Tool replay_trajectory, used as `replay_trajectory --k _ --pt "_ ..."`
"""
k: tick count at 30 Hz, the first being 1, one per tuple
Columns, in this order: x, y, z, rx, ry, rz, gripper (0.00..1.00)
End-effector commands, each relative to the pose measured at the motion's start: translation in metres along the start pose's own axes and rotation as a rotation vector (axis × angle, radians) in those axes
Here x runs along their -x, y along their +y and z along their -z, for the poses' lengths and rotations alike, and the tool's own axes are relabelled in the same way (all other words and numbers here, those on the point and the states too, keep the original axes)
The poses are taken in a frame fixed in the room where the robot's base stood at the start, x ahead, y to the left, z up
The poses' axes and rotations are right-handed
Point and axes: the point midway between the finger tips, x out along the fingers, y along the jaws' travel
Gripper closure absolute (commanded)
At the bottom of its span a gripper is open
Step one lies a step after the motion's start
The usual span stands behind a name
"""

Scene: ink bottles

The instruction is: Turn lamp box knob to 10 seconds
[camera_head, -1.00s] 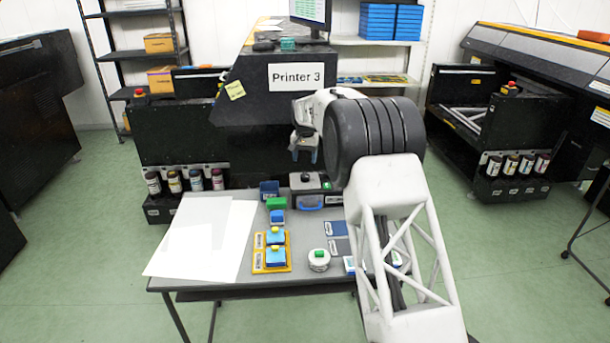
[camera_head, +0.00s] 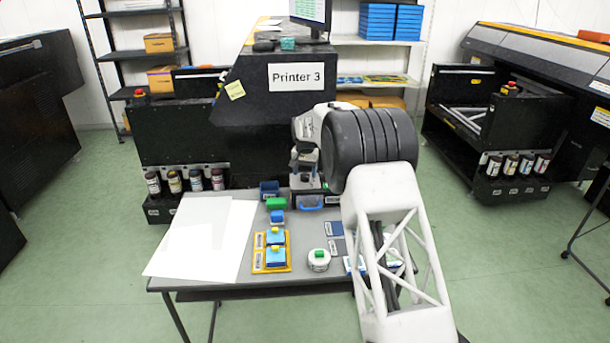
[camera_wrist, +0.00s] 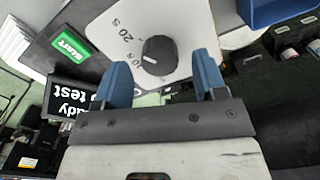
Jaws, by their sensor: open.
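The lamp box knob (camera_wrist: 158,55) is a round black dial with a white mark, on a pale plate (camera_wrist: 112,28) in the wrist view. The plate carries a printed "20 s" and other labels too small to read surely. My gripper (camera_wrist: 158,82) is open, its two blue fingers on either side of the knob's line and nearer the camera. I see no contact with the knob.
A green START label (camera_wrist: 70,46) and a dark display (camera_wrist: 70,100) are beside the plate. Printer 3 (camera_head: 260,120) stands behind.

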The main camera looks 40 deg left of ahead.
Motion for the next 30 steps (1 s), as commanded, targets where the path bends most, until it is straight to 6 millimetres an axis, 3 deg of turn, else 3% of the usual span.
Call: replay_trajectory --k 6,16,25,30 --pt "-0.013 0.0 0.0 0.0 0.001 0.0 0.35" --pt "-0.014 0.0 0.0 0.0 0.001 0.0 0.36" --pt "-0.014 0.0 0.0 0.0 0.001 0.0 0.82" --pt "-0.014 0.0 0.0 0.004 0.001 0.0 0.84"
